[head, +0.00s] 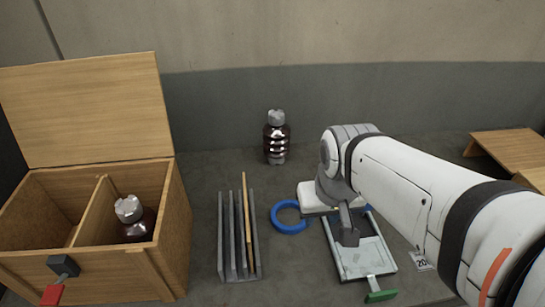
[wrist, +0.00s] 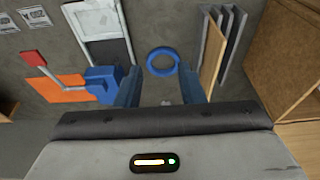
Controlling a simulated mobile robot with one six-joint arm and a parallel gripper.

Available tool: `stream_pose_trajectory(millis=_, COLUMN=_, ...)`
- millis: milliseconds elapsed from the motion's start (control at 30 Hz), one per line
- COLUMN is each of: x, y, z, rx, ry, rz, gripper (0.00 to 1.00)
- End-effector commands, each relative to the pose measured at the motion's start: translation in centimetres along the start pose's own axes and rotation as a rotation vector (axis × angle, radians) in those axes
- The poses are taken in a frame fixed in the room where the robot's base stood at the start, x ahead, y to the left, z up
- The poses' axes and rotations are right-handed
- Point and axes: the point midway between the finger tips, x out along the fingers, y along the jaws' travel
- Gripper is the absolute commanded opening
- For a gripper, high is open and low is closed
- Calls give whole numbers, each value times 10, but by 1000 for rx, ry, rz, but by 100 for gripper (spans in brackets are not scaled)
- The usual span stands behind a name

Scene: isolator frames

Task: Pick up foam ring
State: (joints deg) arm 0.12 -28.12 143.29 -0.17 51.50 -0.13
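The blue foam ring (head: 291,229) lies flat on the grey surface in the head view, between the slotted rack and my gripper. It shows whole in the wrist view (wrist: 163,74), ahead of the space between the fingertips. My gripper (head: 347,228) is over the left part of the white tray in the head view, to the right of the ring. In the wrist view my gripper (wrist: 161,76) has its two fingers spread wide apart with nothing between them. The ring appears apart from both fingers.
A grey slotted rack (head: 222,245) holding a thin wooden board (head: 246,215) stands close left of the ring. The white tray (head: 362,262) is right of it. A brown bottle (head: 276,143) stands behind. An open wooden box (head: 172,235) is at left.

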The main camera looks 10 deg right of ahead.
Motion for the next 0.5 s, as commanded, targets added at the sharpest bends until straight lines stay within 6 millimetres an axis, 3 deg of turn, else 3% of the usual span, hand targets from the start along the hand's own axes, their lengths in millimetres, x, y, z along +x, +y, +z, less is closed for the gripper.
stream_pose_trajectory(millis=133, x=10, y=3, z=-14, rx=25, ry=-17, rz=2, gripper=35)
stream_pose_trajectory(millis=267, x=31, y=9, z=-44, rx=79, ry=-46, rz=5, gripper=35)
stream_pose_trajectory(millis=500, x=102, y=19, z=-110, rx=195, ry=-110, rz=15, gripper=35)
